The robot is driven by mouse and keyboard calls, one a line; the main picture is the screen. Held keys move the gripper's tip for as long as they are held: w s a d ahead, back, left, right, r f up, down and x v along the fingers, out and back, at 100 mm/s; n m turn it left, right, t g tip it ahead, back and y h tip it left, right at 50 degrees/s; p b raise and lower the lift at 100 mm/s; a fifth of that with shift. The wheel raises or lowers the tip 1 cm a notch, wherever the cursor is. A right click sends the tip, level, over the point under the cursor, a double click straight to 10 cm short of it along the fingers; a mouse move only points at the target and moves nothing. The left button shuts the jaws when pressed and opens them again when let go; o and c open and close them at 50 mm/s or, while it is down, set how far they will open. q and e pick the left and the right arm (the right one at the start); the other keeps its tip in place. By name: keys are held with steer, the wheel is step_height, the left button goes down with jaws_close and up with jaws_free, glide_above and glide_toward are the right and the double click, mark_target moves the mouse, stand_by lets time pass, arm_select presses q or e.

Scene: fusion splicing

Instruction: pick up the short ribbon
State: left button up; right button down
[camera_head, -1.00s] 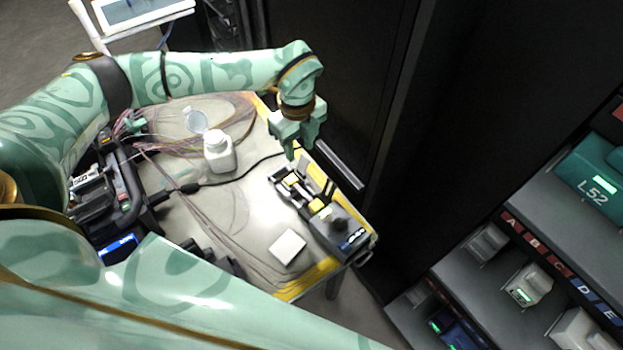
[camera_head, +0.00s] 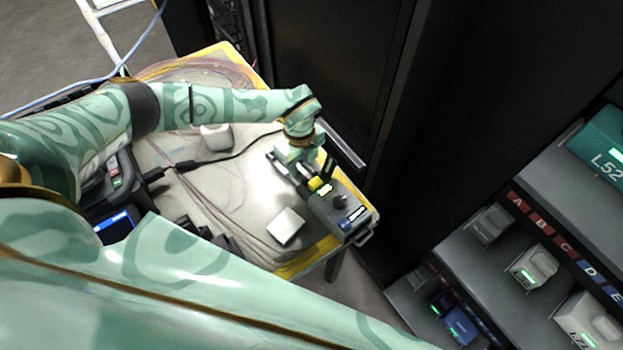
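My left gripper (camera_head: 299,167) is low over the back end of a small dark device (camera_head: 340,211) with yellow parts, near the table's right edge. The gripper hides much of that end of the device. Its fingertips are too small and covered to show whether they are open or shut. I cannot make out the short ribbon. My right gripper is outside the view; a large green arm link of mine crosses the lower left.
A white block (camera_head: 286,226) lies left of the device. Thin cables (camera_head: 203,203) run across the table (camera_head: 225,185). A dark machine with a blue screen (camera_head: 115,226) stands at left. Lettered shelves (camera_head: 540,235) are at right.

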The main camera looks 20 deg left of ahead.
arm_select(q)
steer(key=shift+f, duration=0.35)
steer(key=shift+r, duration=0.1)
jaws_close()
steer(key=shift+r, duration=0.1)
